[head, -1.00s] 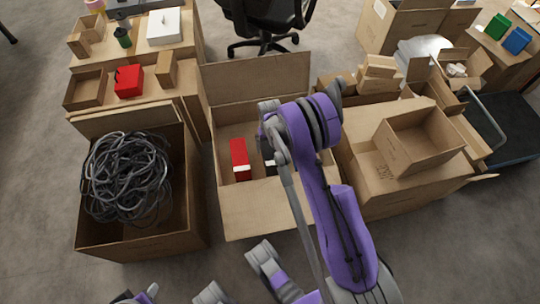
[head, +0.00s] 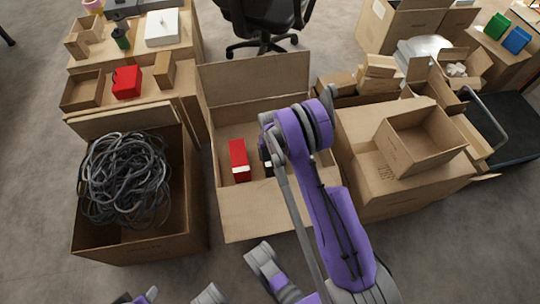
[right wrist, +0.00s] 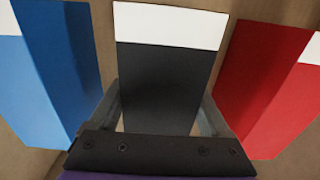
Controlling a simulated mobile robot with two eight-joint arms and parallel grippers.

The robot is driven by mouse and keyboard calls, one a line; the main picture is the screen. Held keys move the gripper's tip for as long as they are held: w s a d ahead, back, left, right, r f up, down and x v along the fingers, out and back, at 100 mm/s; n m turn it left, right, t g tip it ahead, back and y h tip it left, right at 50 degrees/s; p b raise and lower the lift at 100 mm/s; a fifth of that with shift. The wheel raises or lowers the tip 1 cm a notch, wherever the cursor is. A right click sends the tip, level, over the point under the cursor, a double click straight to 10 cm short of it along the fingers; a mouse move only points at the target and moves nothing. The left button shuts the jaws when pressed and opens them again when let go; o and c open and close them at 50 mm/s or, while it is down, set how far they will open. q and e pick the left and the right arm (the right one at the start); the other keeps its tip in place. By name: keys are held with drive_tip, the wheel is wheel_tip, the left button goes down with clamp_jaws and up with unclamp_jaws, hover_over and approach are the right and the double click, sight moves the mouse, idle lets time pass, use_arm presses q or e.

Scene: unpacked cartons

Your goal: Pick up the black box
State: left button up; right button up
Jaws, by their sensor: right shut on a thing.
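The black box (right wrist: 165,75) with a white end band stands in the middle of the right wrist view. My right gripper (right wrist: 160,112) has one finger on each side of it and is shut on it. In the head view only a small dark and white part of the black box (head: 267,167) shows beside my right arm, inside the open carton (head: 257,215). My right arm hides the rest of it and the right gripper there. My left gripper cannot be made out in either view.
A red box (head: 238,158) lies in the same carton; it shows at the right in the wrist view (right wrist: 268,85). A blue box (right wrist: 50,75) is at the left there. A carton of cables (head: 125,180) stands left, and a closed carton with an empty one (head: 420,140) stands right.

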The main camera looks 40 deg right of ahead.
clamp_jaws()
drive_tip(key=shift+r, duration=0.1)
